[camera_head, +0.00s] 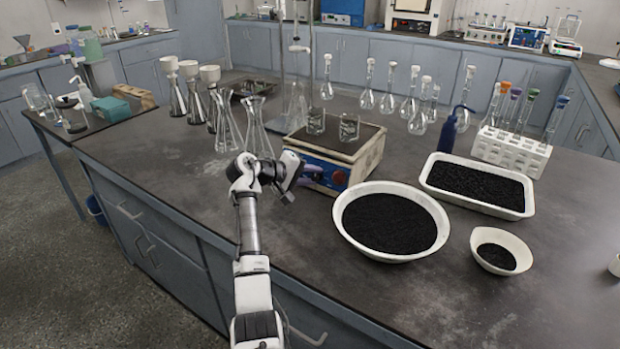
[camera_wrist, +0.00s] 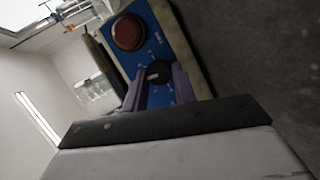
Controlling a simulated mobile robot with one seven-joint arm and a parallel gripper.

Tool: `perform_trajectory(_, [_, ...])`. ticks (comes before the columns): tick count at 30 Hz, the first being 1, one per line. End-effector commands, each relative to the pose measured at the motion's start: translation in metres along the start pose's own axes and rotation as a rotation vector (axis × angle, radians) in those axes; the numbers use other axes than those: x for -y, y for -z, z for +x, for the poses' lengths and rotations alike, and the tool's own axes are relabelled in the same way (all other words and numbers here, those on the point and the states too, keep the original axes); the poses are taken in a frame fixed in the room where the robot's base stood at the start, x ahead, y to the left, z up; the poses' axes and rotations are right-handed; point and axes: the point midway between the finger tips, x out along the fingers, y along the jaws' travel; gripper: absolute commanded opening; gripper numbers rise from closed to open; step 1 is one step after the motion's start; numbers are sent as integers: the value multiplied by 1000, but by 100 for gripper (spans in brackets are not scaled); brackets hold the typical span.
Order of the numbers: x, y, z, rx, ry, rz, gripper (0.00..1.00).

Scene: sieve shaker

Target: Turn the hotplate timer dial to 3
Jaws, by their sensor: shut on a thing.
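The hotplate (camera_head: 350,152) stands on the dark bench, with a blue front panel and glass beakers on its top. In the wrist view, the blue panel (camera_wrist: 160,47) carries a black timer dial (camera_wrist: 158,73) with white marks around it. A larger red-brown knob (camera_wrist: 127,33) sits on the same panel. My gripper (camera_head: 312,172) is at the panel in the head view. In the wrist view, my gripper's purple fingers (camera_wrist: 160,88) are on either side of the black dial and shut on it. The dial's numbers are too small to read.
A round white bowl of black grains (camera_head: 343,225) stands close to the right of my gripper. Conical flasks (camera_head: 228,130) stand to the left. A white tray of black grains (camera_head: 428,183) is farther right. The bench front is clear.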

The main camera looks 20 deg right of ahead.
Motion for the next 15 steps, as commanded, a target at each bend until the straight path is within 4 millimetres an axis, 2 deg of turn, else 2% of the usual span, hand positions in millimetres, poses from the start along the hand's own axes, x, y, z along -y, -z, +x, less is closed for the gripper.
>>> perform_trajectory(15, [-4, 0, 0, 16, 168, 417, 4])
